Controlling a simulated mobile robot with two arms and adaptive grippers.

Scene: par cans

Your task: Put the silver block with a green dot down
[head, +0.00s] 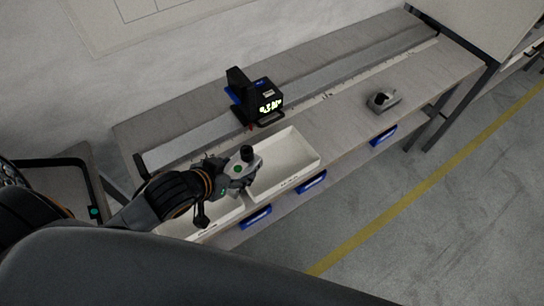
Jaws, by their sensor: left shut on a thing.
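The silver block with a green dot (243,164) is in the head view, left of centre. It is a small grey piece with a black knob on top, and a green dot shows on it. My left gripper (231,179) is shut on it and holds it over the two white trays, near the wall between them. The gripper hides part of the block and of the trays. My right gripper is not in view.
One white tray (307,152) looks empty; the other white tray (228,217) is partly hidden by my arm. A black device with a lit display (269,106) stands behind them. Another silver block with a black knob (383,101) sits on clear bench (345,118) to the right.

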